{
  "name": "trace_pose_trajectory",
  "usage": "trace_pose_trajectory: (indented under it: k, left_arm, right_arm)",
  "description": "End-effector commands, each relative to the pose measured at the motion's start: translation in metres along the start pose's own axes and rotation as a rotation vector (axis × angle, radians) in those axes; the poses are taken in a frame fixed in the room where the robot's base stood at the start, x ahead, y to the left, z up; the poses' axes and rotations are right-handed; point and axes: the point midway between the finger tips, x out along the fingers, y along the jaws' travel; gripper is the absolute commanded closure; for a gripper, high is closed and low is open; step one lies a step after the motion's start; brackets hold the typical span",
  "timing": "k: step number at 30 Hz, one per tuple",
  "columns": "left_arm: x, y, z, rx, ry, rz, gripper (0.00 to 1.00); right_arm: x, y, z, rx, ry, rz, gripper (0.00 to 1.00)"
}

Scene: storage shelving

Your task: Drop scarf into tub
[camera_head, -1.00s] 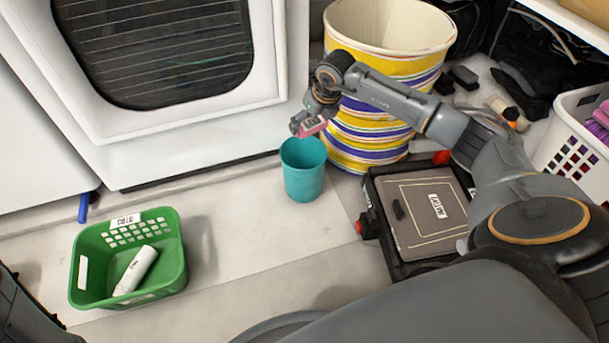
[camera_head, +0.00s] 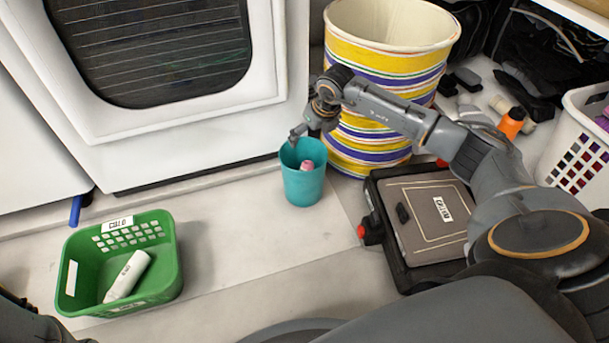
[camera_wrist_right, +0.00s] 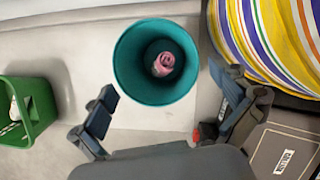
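The scarf, a small pink rolled bundle (camera_head: 307,166), shows inside the teal tub (camera_head: 303,187), which stands upright on the floor in front of the white appliance. In the right wrist view the pink scarf (camera_wrist_right: 163,64) lies within the rim of the teal tub (camera_wrist_right: 125,72), apart from the fingers. My right gripper (camera_head: 300,136) is just above the tub's rim. In the wrist view its two fingers (camera_wrist_right: 168,100) are spread wide with nothing between them. My left gripper is not in view; only a dark part of my left arm shows at the lower left.
A green basket (camera_head: 173,262) holding a white bottle (camera_head: 128,276) stands at the left. A large striped bin (camera_head: 385,55) is behind the tub. A black case (camera_head: 425,215) lies at the right, near a white laundry basket (camera_head: 572,160). Floor between green basket and tub is clear.

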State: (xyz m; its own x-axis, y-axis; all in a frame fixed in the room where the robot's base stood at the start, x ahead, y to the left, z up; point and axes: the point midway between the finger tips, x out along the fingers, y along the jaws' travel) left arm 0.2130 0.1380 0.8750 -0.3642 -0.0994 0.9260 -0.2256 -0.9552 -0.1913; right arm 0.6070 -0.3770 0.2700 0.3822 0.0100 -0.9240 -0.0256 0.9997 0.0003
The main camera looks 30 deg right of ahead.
Motion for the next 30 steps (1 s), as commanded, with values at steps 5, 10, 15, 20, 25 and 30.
trace_pose_trajectory:
  k: [5,10,15,20,25,30]
  left_arm:
    - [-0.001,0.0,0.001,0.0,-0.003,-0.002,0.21]
    - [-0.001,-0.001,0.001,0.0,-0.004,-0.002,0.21]
    - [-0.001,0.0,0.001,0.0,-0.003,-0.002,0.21]
    - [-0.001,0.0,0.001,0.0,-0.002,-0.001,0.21]
    - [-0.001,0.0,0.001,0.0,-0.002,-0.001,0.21]
    - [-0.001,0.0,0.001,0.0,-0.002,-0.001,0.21]
  right_arm:
    - [-0.001,0.0,0.0,0.0,0.0,0.0,0.0]
    - [-0.015,-0.001,0.001,-0.001,-0.003,0.0,0.0]
    - [-0.05,-0.001,0.002,-0.002,-0.005,-0.001,0.0]
    - [-0.084,-0.001,0.001,-0.002,-0.005,-0.001,0.0]
    - [-0.109,0.0,0.0,0.0,-0.001,-0.001,0.0]
    - [-0.119,0.0,0.0,0.0,0.0,-0.001,0.0]
